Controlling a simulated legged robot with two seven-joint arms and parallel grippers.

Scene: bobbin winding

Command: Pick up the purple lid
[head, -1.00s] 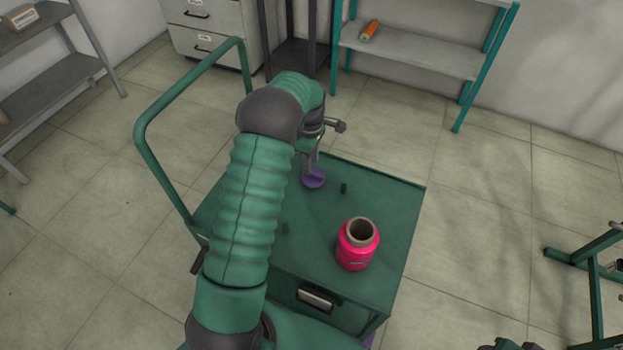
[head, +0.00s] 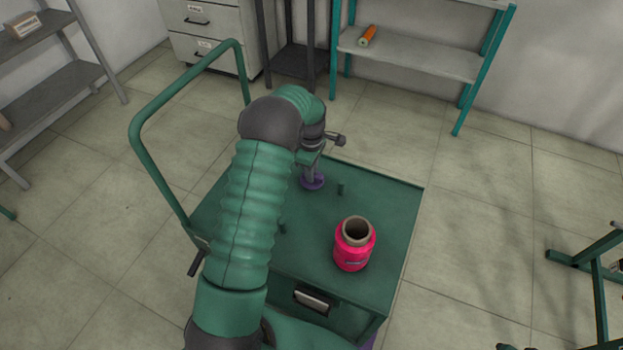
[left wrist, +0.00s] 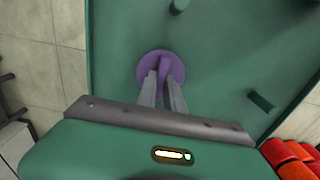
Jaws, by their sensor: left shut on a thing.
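The purple lid (left wrist: 160,60) is a round disc with a raised ridge across its middle. In the head view the lid (head: 306,183) is at the far part of the green cart top (head: 390,210), partly hidden by my gripper. My left gripper (left wrist: 162,80) points down at it, its two fingers shut on the ridge from both sides. The left gripper also shows in the head view (head: 313,178). I cannot tell whether the lid is clear of the cart top. My right gripper is not clearly in view.
A pink jar (head: 353,250) with an open grey neck stands on the cart top near its front. Small green pegs (head: 340,189) stick up from the top. A green handle rail (head: 160,100) rises at the left. A shelf with an orange roll (head: 367,36) stands behind.

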